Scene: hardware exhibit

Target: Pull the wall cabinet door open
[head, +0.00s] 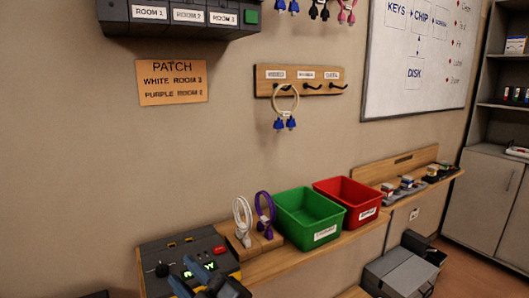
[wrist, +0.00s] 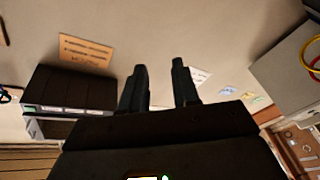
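No wall cabinet door can be made out for certain. A pale grey box-like surface (wrist: 283,70) is cut off at the right edge of the wrist view; I cannot tell if it is the wall cabinet, and no handle shows on it. My gripper (wrist: 158,84) shows in the wrist view with its two dark fingers apart and nothing between them. In the head view, dark finger-like parts of my gripper (head: 188,276) show at the bottom edge, in front of the console.
A console (head: 157,258), a green bin (head: 310,220) and a red bin (head: 347,202) stand along the shelf. A dark room panel (head: 180,20) and a hook rack (head: 300,80) are on the wall. Grey floor cupboards (head: 485,205) stand at the far right.

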